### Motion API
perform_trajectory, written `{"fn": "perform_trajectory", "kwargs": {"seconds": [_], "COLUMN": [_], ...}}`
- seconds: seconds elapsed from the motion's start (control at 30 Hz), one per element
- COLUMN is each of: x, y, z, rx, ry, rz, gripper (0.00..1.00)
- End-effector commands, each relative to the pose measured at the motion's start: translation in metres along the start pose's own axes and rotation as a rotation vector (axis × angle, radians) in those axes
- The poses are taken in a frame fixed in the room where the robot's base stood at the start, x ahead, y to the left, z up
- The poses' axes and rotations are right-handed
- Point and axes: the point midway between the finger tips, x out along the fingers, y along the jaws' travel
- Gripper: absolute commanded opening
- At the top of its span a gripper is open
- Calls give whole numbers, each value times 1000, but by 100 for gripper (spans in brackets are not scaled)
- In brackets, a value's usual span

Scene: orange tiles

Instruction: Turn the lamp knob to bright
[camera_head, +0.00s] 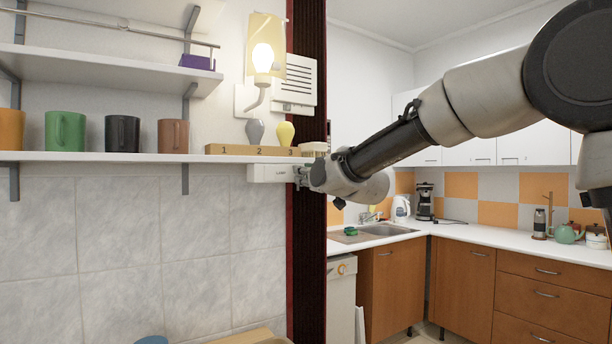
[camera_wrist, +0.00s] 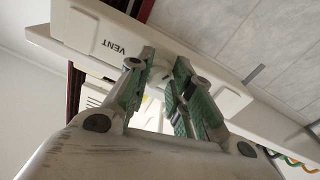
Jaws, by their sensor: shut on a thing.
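The wall lamp (camera_head: 263,58) is lit, with a white glowing bulb and a pale yellow shade, above the shelf. A white control box (camera_head: 265,173) is fixed under the shelf's right end. In the wrist view the box (camera_wrist: 85,28) shows the word VENT upside down, left of the fingers. My gripper (camera_head: 299,174) is at the box's front. In the wrist view my gripper's (camera_wrist: 160,80) green-padded fingers are shut on a pale knob (camera_wrist: 157,73), mostly hidden between them. I cannot tell the knob's setting; its own label is not readable.
The shelf (camera_head: 100,156) holds several mugs, and a numbered wooden block (camera_head: 250,150) with a grey bulb and a yellow bulb. A dark red post (camera_head: 306,250) stands right beside the box. A kitchen counter (camera_head: 470,241) lies farther right.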

Motion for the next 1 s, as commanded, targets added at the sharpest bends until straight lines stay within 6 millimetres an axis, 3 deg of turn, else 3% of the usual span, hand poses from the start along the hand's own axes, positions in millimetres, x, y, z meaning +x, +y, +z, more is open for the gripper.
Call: {"fn": "perform_trajectory", "kwargs": {"seconds": [0.6,1.0], "x": [0,0], "y": [-2,-2], "z": [2,2], "rx": [575,842], "ry": [-45,-64], "rz": [30,45], "gripper": [0,0]}}
